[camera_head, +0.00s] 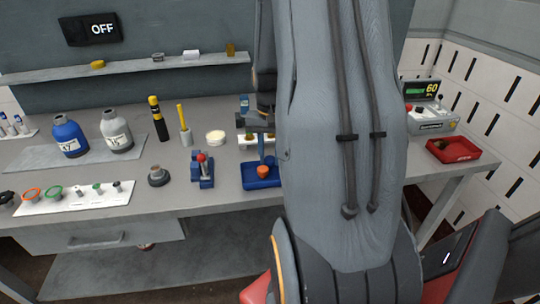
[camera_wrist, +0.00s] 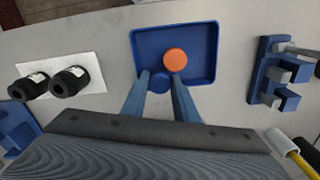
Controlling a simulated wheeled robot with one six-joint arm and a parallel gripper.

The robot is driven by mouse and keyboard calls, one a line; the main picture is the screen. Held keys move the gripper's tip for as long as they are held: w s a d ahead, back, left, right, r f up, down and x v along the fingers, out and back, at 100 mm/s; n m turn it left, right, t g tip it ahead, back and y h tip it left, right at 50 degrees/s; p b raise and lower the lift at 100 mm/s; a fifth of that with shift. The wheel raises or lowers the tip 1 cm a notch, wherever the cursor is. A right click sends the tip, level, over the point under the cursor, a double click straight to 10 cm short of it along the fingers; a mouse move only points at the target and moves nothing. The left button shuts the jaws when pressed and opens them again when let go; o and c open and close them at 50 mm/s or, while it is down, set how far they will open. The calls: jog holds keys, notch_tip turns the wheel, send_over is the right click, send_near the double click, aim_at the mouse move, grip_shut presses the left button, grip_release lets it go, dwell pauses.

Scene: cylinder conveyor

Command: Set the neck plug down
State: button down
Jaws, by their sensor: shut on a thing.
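My gripper (camera_head: 262,158) points down into the small blue tray (camera_head: 249,183) on the bench. In the wrist view its two blue-grey fingers (camera_wrist: 157,79) reach over the near wall of the tray (camera_wrist: 207,32). The fingers are shut on the neck plug, which seems to be the round blue piece (camera_wrist: 160,83) between them. An orange disc (camera_wrist: 176,60) shows just past the right fingertip, over the tray floor. I cannot tell whether it is part of the plug, or whether the plug touches the tray. The plug is not clear in the head view.
A blue fixture with a red knob (camera_head: 202,168) stands left of the tray. A red tray (camera_head: 453,151) is at the far right. My arm hides the bench right of the blue tray.

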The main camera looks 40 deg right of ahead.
aim_at(270, 159)
jog(key=c, duration=1.4)
grip_release()
jog(key=shift+f, duration=0.25)
jog(key=shift+r, duration=0.15)
notch_tip(270, 159, up, 12)
jog(key=b, duration=0.3)
jog(key=s+a+f+n, duration=0.1)
jog(key=a+f+n, duration=0.2)
jog(key=a, duration=0.5)
jog(key=s+a+f+n+t, duration=0.1)
jog(key=s+a+f+n, duration=0.1)
jog(key=a, duration=0.7)
jog(key=s+a+f+n, duration=0.2)
jog(key=a+f+n, duration=0.1)
jog(key=a, duration=0.5)
jog(key=shift+a+f+n, duration=0.4)
jog(key=shift+n, duration=0.2)
